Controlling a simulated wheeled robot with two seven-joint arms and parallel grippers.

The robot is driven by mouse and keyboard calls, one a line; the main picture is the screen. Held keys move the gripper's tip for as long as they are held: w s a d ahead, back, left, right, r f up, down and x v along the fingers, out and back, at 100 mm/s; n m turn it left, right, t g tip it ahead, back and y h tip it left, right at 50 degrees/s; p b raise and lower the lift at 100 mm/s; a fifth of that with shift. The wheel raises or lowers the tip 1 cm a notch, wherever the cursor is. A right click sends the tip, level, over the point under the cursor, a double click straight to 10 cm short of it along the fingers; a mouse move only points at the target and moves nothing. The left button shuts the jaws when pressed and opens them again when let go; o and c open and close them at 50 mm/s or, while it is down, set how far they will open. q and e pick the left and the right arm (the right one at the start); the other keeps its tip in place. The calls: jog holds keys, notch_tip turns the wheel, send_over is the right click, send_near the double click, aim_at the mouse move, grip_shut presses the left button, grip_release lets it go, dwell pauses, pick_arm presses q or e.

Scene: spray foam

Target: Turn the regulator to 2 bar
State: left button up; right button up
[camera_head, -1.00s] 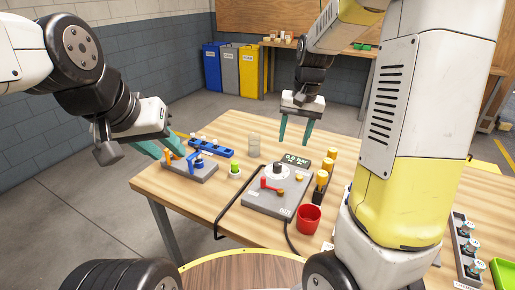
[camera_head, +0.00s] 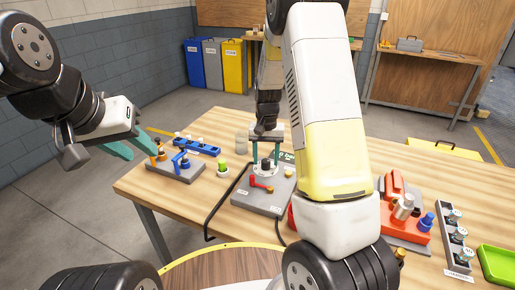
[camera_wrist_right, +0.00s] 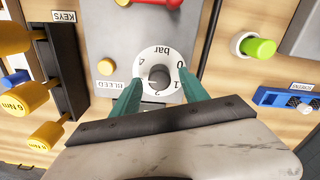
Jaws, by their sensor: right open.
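The regulator is a grey panel (camera_head: 245,200) on the wooden table, with a dark round knob (camera_wrist_right: 159,76) in a white dial ring (camera_wrist_right: 149,57). The ring carries the marks 0, 1, 2, 4 and "bar". My right gripper (camera_head: 265,151) is above the dial, fingers pointing down. In the right wrist view its teal fingers (camera_wrist_right: 159,92) stand open, one on each side of the knob, with visible gaps. My left gripper (camera_head: 138,146) is open and empty at the table's left.
A red lever (camera_head: 262,184) sits on the panel near the knob. Yellow-capped keys (camera_wrist_right: 43,136) flank the panel. A red tool block (camera_head: 402,216) stands right.

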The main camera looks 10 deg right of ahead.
jog(key=shift+f, duration=0.1)
grip_shut()
dwell(0.4)
jog(key=n, duration=0.8)
jog(key=shift+n, duration=0.3)
jog(key=n, duration=0.4)
jog(key=shift+n, duration=2.1)
